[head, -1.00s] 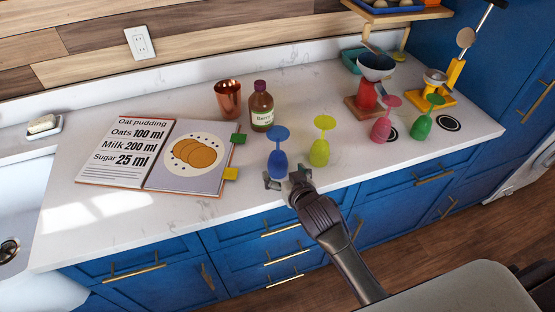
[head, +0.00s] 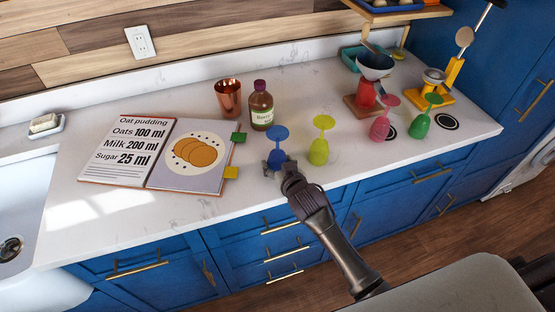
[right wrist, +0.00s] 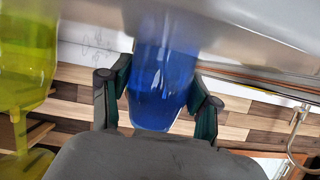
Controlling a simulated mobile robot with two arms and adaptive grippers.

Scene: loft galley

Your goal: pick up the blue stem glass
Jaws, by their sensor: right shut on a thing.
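The blue stem glass (head: 277,149) stands upside down near the counter's front edge, its foot on top. It also fills the middle of the right wrist view (right wrist: 163,75). My right gripper (head: 278,167) reaches in from the front. Its two fingers (right wrist: 160,92) are closed around the sides of the blue bowl, one on each side. In the head view the gripper hides the lower part of the bowl, and I cannot tell whether its rim is off the counter. My left gripper is not in view.
A yellow-green stem glass (head: 320,148) stands close to the right of the blue one. A brown bottle (head: 261,108) and copper cup (head: 229,98) stand behind. An open recipe book (head: 185,155) lies left. Pink (head: 381,127) and green (head: 421,124) glasses stand farther right.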

